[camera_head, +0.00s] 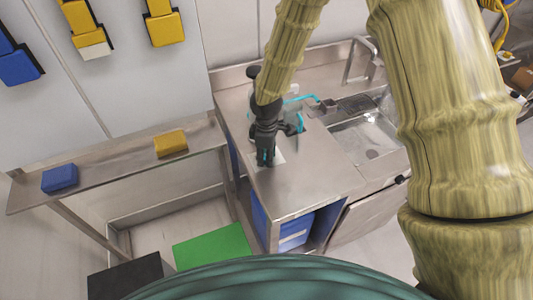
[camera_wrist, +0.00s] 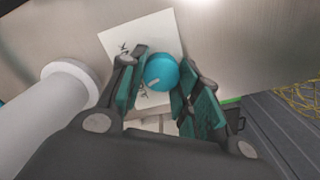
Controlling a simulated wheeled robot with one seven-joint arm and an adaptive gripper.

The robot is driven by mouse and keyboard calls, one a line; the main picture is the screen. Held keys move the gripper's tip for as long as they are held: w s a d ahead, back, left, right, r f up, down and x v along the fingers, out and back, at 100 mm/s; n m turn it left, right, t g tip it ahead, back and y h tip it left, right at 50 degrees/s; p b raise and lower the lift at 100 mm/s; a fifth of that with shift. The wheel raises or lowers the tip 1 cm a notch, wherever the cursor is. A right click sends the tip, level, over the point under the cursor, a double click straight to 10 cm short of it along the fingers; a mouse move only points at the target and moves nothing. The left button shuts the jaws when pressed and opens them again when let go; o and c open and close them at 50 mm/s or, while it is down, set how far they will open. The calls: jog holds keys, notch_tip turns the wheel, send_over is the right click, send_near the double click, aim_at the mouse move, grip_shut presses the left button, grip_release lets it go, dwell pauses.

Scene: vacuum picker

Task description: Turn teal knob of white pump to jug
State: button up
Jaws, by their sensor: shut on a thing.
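The teal knob (camera_wrist: 162,72) is a round piece with a pale line on its face, between the finger pads of my gripper (camera_wrist: 160,88) in the wrist view. The pads press on it from both sides. In the head view my gripper (camera_head: 265,155) points down over the steel counter and hides the knob. A white cylinder (camera_wrist: 52,108), perhaps part of the pump, stands left of the gripper in the wrist view. A teal tube (camera_head: 302,99) runs from behind the gripper toward the sink. I cannot make out the jug.
A white sheet with dark marks (camera_wrist: 145,38) lies behind the knob on the steel counter (camera_head: 310,180). A sink (camera_head: 370,140) is to the right. A shelf at left holds a blue box (camera_head: 60,178) and a yellow box (camera_head: 171,143). The counter's front is clear.

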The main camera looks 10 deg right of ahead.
jog(key=shift+r+n+p, duration=0.1)
jog(key=shift+n+p, duration=0.25)
jog(key=shift+n, duration=1.35)
jog(key=o, duration=1)
notch_tip(320, 180, up, 12)
